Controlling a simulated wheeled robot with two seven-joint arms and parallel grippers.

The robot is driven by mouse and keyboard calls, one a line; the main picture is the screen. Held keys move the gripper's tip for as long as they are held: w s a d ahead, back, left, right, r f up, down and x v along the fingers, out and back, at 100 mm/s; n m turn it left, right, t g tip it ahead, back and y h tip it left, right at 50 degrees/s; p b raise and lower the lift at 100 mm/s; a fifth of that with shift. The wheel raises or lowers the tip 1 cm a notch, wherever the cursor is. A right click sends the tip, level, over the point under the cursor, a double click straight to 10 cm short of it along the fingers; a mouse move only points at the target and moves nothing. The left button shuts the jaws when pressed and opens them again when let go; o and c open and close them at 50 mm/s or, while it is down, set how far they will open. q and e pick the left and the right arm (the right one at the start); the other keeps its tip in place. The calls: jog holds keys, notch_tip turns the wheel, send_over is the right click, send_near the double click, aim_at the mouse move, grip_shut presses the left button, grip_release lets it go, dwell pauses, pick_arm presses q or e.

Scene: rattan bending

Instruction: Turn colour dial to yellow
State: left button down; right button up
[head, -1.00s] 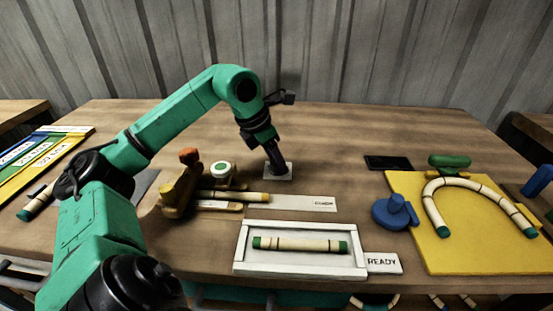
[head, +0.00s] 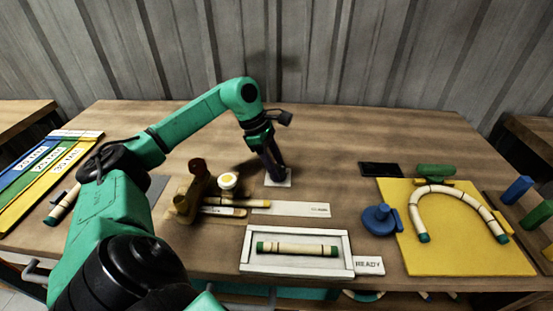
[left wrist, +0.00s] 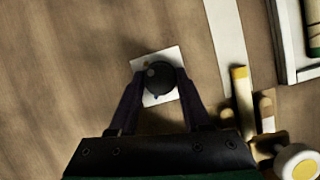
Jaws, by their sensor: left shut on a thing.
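The colour dial is a dark round knob (left wrist: 158,74) on a small white plate (left wrist: 173,54), seen from above in the left wrist view. In the head view the white plate (head: 286,183) lies near the table's middle and the gripper hides most of the knob. My left gripper (left wrist: 160,80) is shut on the knob, one finger on each side; in the head view it (head: 277,175) points down onto the plate. A round white indicator (head: 228,180) left of the dial shows a yellow centre; it also shows in the left wrist view (left wrist: 301,167). My right gripper is not in view.
A brown wooden fixture (head: 193,192) with rods stands left of the dial. In front are a white tray (head: 246,250) holding a rattan piece and a READY label (head: 369,265). A yellow board (head: 450,255) with bent rattan and a blue knob (head: 378,220) are right. The table behind is clear.

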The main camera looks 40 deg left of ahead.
pick_arm(q)
jog(key=shift+r+m+p, duration=0.1)
jog(key=shift+m+p, duration=0.2)
jog(key=shift+m, duration=0.1)
jog(key=shift+c, duration=1.8)
grip_release()
jog(key=p+v, duration=0.1)
jog(key=v, duration=1.3)
jog(key=shift+a+r+p, duration=0.2)
jog(key=shift+a+p, duration=0.05)
jog(key=shift+p, duration=0.15)
